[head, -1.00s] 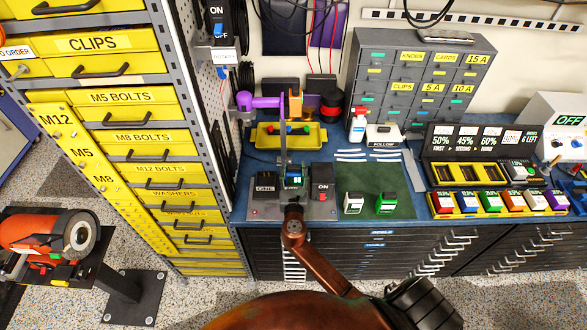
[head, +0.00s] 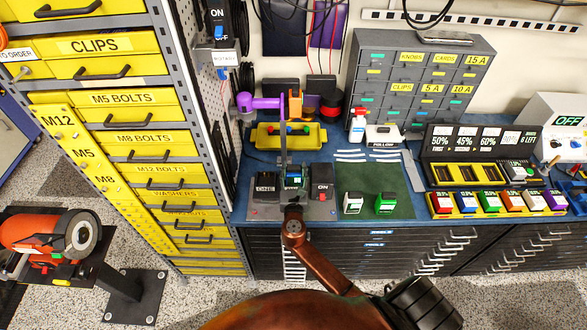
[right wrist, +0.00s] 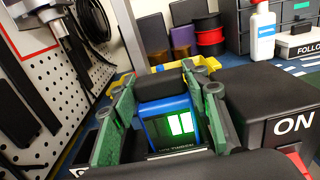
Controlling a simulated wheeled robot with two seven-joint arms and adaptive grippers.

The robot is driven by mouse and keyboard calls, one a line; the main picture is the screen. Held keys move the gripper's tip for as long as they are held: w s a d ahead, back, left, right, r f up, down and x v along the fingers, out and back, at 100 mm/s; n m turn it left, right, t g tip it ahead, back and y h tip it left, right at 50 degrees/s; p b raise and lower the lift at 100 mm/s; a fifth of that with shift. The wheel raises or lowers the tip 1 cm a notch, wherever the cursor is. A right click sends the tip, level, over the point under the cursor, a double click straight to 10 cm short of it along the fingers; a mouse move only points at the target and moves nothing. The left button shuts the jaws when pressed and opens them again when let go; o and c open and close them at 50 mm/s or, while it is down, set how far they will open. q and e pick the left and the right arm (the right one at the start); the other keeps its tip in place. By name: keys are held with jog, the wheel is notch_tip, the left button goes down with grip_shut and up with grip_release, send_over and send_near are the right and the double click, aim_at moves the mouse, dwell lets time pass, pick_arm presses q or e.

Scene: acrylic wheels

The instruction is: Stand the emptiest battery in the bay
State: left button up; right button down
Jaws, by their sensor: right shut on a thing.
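My right gripper (head: 293,178) is over the grey plate (head: 250,212) on the blue bench, between two black boxes. It is shut on a battery with a blue case and a lit screen of green and white bars, which shows between the green fingers in the right wrist view (right wrist: 160,123). The battery looks upright; its lower end is hidden, so I cannot tell whether it touches the plate. A white battery (head: 353,204) and a green battery (head: 387,205) stand on the green mat. Which part is the bay is unclear. My left gripper is out of view.
The black box with a red ON switch (head: 321,190) stands close right of my gripper. A yellow tray (head: 280,141) lies behind. At right are a black rack (head: 455,157) with yellow slots and a row of coloured batteries (head: 510,203). A pegboard and yellow drawers (head: 125,65) bound the left.

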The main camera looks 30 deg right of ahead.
dwell(0.4)
jog(key=c, duration=1)
grip_release()
jog(key=shift+f, duration=0.1)
jog(key=v, duration=1.2)
